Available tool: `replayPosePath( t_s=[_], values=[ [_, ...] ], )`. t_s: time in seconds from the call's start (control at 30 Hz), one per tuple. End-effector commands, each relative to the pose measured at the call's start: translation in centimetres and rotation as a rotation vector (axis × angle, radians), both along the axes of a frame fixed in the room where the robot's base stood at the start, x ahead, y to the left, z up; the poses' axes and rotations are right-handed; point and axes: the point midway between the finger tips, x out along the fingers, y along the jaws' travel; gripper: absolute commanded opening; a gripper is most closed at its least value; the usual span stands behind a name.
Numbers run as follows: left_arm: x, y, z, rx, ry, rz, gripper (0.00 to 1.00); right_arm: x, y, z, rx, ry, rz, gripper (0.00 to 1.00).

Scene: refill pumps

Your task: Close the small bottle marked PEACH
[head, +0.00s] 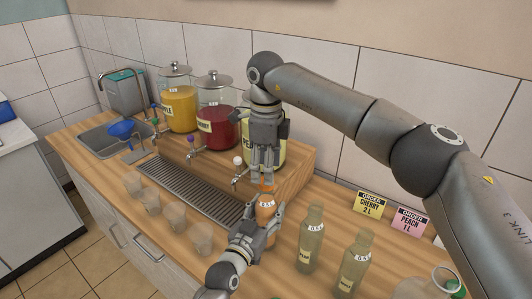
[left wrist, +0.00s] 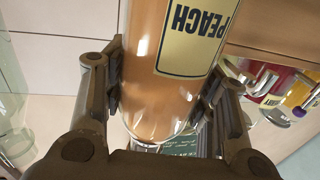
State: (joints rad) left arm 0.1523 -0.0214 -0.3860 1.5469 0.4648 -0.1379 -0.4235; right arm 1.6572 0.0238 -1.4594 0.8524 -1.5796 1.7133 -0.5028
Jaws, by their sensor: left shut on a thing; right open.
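The small PEACH bottle (head: 266,208) stands upright on the counter, filled with orange liquid. In the left wrist view the bottle (left wrist: 165,85) shows its PEACH label upside down. My left gripper (head: 262,228) is shut around the bottle's body, with a finger on each side. My right gripper (head: 265,182) points straight down just above the bottle, with its fingers apart around the bottle's top. A small orange piece (head: 266,188) shows at the top between the fingertips; I cannot tell whether it is a cap or the neck.
Two small bottles (head: 311,238) (head: 354,262) stand to the right. Clear cups (head: 200,238) line the front edge. Yellow (head: 179,108) and red (head: 217,127) dispensers stand behind, with another (head: 280,150) partly hidden by my right gripper. A drip grate (head: 190,190) lies left. Order cards (head: 369,204) lean at the wall.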

Motion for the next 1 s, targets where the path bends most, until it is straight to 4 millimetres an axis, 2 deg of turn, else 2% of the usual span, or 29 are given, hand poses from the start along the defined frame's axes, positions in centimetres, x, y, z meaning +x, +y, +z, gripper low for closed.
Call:
replayPosePath(
  t_s=[0.1,0.23,0.63,1.0],
  values=[
    [0.0,0.0,0.1,0.0,-0.001,0.0,0.0,0.0,0.0,-1.8,-0.001,0.002,0.0,0.55],
    [0.0,0.0,0.1,0.0,-0.001,0.0,0.0,0.0,0.0,-3.1,-0.001,0.001,-0.001,0.55],
    [0.0,0.0,0.1,0.0,-0.001,0.0,0.0,0.0,0.0,-3.7,0.0,0.0,-0.001,0.55],
    [0.0,0.0,0.1,-0.001,-0.002,0.0,0.0,0.0,0.0,-3.7,0.0,-0.001,-0.001,0.07]
  ],
)
